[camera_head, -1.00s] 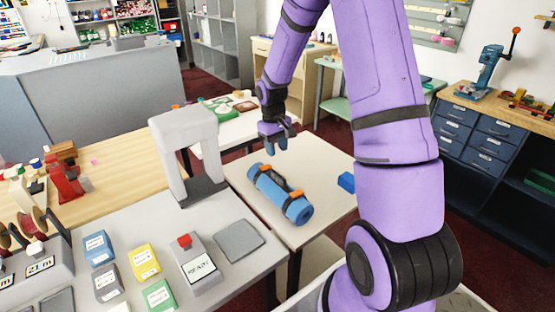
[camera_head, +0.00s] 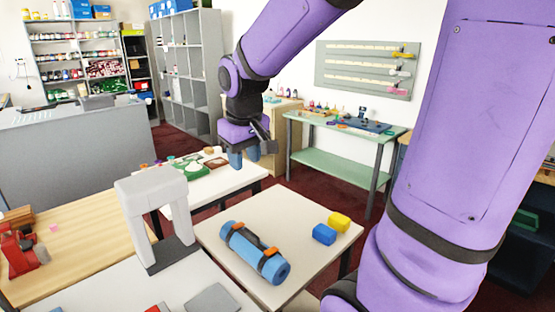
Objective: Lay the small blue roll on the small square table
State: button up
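A blue roll (camera_head: 242,243) with dark straps and orange clips lies on its side on a pale, small table (camera_head: 295,218) with dark legs. The roll lies near the table's left side, pointing toward the front right. My gripper (camera_head: 245,157) is up and behind the roll in the picture, clear of it. Its two blue fingertips point down with a gap between them, and nothing shows between them.
A blue block (camera_head: 324,234) and a yellow block (camera_head: 339,223) sit at the table's right. A grey arch-shaped stand (camera_head: 130,218) rises from the counter on the left. A white table (camera_head: 222,176) with green items stands behind. The table's middle is bare.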

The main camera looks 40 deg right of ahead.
jog(key=s+a+r+t, duration=0.1)
jog(key=s+a+r, duration=0.1)
jog(key=s, duration=0.5)
jog(key=s+a+r+t+y, duration=0.1)
jog(key=s+a+r+t, duration=0.1)
jog(key=s, duration=0.6)
jog(key=shift+s+a+r, duration=0.2)
jog(key=shift+r, duration=0.65)
